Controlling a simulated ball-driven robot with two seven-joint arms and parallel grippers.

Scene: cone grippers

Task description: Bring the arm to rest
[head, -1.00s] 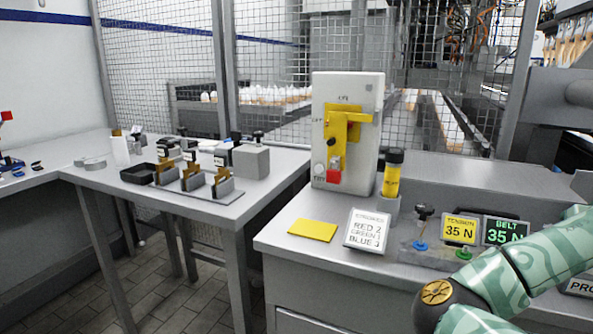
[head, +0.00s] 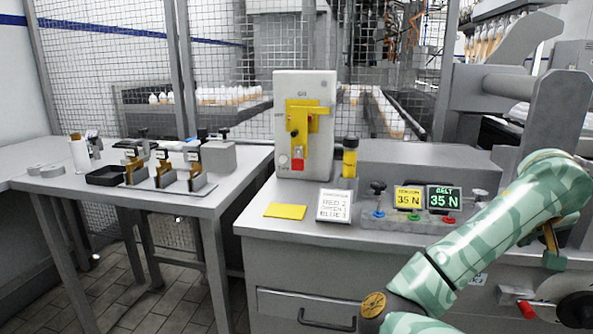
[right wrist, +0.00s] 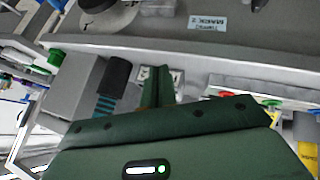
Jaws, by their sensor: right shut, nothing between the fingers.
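My right arm (head: 480,245), patterned in pale green, reaches in from the right in the head view. It is bent, with a dark joint with a gold cap low in the picture. My right gripper shows in the right wrist view (right wrist: 157,88). Its green fingers are together, with nothing between them. Grey bench surfaces and equipment lie beyond the fingers, and no contact is visible. My left arm and gripper are not in view.
A side table (head: 205,207) holds a black tray (head: 107,175). Mesh fencing stands behind.

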